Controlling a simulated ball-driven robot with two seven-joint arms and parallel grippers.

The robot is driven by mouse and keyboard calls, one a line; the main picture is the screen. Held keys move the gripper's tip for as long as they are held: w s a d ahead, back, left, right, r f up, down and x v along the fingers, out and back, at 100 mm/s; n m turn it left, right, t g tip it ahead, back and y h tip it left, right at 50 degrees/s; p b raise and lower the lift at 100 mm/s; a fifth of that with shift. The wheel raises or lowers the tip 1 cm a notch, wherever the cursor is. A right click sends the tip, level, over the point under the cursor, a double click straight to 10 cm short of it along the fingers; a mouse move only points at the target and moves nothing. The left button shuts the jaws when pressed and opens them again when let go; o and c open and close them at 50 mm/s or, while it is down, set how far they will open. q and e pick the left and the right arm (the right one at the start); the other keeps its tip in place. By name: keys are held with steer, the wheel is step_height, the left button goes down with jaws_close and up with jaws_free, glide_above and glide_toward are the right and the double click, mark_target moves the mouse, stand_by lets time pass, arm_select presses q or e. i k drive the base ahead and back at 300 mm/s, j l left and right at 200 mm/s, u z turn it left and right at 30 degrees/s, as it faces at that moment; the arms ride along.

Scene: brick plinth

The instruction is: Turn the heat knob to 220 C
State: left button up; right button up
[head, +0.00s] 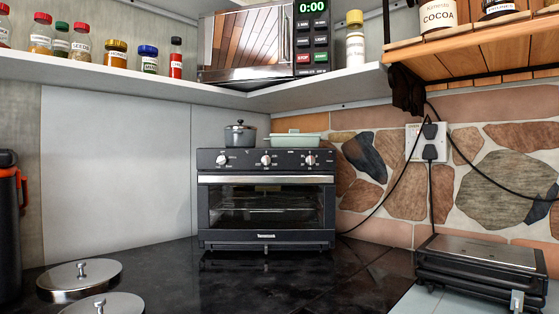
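A black countertop oven (266,198) stands at the back of the dark counter, with its glass door shut. Its front panel carries three light knobs in a row: a left knob (222,160), a middle knob (266,160) and a right knob (310,160). The markings around the knobs are too small to read, so I cannot tell which is the heat knob or where each points. Neither of my grippers shows in the head view.
A pot (240,135) and a pale green dish (296,138) sit on the oven. A black grill (480,268) stands at the front right, with cords behind it. Two round metal lids (68,285) lie at the front left. A shelf (130,78) with jars and a microwave (250,45) hangs above. The counter before the oven is clear.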

mark_target(266, 160)
steer(key=i+l+z, duration=0.15)
steer(key=i+z, duration=0.75)
steer(key=i, duration=0.15)
